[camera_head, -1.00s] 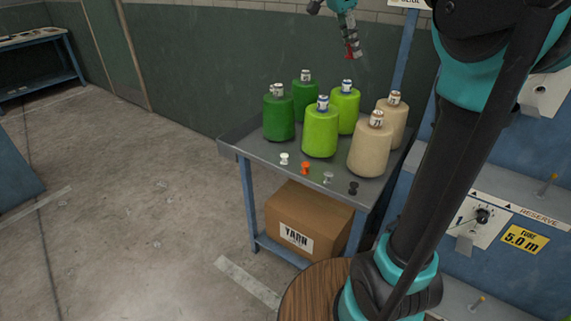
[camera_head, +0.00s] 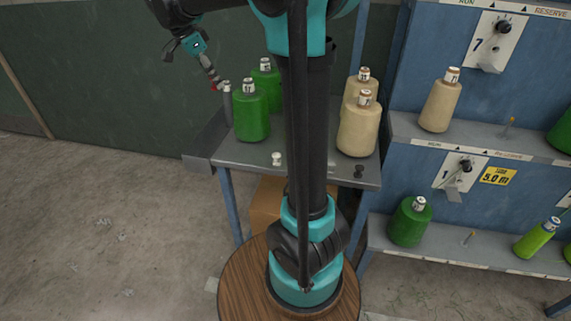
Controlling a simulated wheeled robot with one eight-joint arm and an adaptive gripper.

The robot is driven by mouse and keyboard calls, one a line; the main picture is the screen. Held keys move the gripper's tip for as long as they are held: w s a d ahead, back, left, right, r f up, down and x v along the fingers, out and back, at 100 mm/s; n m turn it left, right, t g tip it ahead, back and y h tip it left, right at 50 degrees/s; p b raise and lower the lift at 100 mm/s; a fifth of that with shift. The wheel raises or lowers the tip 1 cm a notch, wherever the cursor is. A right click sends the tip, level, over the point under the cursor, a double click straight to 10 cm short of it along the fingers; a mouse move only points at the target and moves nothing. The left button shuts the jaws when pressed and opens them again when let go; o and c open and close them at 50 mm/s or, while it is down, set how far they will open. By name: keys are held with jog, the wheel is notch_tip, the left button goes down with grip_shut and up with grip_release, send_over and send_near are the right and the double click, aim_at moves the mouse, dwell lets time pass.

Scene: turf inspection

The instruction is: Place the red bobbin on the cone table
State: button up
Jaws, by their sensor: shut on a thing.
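The cone table (camera_head: 235,153) is a grey metal table on blue legs, partly hidden by my arm. My gripper (camera_head: 213,80) is above its back left corner, shut on the small red bobbin (camera_head: 214,87), of which only a little red shows. On the table's front part are a white bobbin (camera_head: 276,159) and a black bobbin (camera_head: 359,171). The middle of that row is mostly hidden behind my arm. Whether the held bobbin touches anything is too small to tell.
Two dark green cones (camera_head: 252,118) and two beige cones (camera_head: 357,132) stand on the table. A grey cylinder (camera_head: 227,105) stands at its left, close to my gripper. A blue rack (camera_head: 420,170) with cones is at the right. A cardboard box (camera_head: 266,203) sits below.

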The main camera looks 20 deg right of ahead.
aim_at(231, 154)
jog(key=f, duration=2.6)
jog(key=shift+s+a+f, duration=0.1)
jog(key=shift+s+a, duration=0.05)
jog(key=shift+s, duration=0.2)
jog(key=o, duration=0.5)
jog(key=shift+f, duration=0.15)
jog(key=o, duration=0.4)
